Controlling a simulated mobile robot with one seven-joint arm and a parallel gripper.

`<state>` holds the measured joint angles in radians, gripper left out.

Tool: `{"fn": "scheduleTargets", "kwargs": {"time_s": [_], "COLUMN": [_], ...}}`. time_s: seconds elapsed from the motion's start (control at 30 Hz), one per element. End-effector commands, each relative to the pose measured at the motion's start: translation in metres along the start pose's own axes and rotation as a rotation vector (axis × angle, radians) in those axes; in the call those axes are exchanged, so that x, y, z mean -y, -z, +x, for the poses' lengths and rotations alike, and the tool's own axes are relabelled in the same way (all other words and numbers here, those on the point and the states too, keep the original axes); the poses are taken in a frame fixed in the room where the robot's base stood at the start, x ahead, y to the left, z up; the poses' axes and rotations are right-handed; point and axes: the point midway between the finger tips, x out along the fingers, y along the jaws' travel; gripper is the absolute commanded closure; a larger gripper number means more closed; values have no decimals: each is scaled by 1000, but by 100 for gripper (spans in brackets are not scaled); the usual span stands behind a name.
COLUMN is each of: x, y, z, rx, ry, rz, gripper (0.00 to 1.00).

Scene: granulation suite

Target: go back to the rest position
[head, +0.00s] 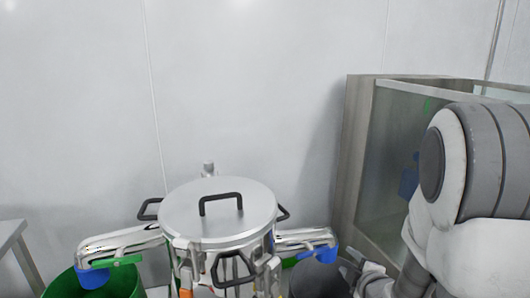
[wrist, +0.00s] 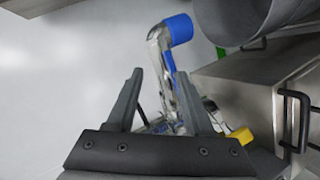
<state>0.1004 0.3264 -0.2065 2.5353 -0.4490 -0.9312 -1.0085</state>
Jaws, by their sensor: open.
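My gripper (wrist: 158,76) is open in the wrist view, with its two dark fingers apart and nothing visible held between them. Beyond the fingers a shiny metal spout with a blue end (wrist: 180,29) shows; I cannot tell whether the fingers touch it. In the head view my white and grey arm fills the right side, and its lower end runs down to the bottom edge, beside a dark grey bucket (head: 318,282).
A steel vessel (head: 218,212) with a black-handled lid stands at bottom centre, spouts reaching to both sides. A green bucket (head: 120,284) is under the left spout. A glass-fronted cabinet (head: 358,150) stands at right, close to my arm. A table edge (head: 12,234) shows at left.

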Motion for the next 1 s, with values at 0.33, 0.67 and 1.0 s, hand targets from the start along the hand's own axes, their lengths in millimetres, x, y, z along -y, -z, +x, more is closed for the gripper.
{"fn": "scheduleTargets", "kwargs": {"time_s": [0.33,0.67,1.0], "x": [-40,-39,-9], "y": [17,48,83], "z": [-59,-152,-255], "rx": [218,410,583], "ry": [108,219,342], "rz": [404,822,1155], "gripper": [48,48,48]}}
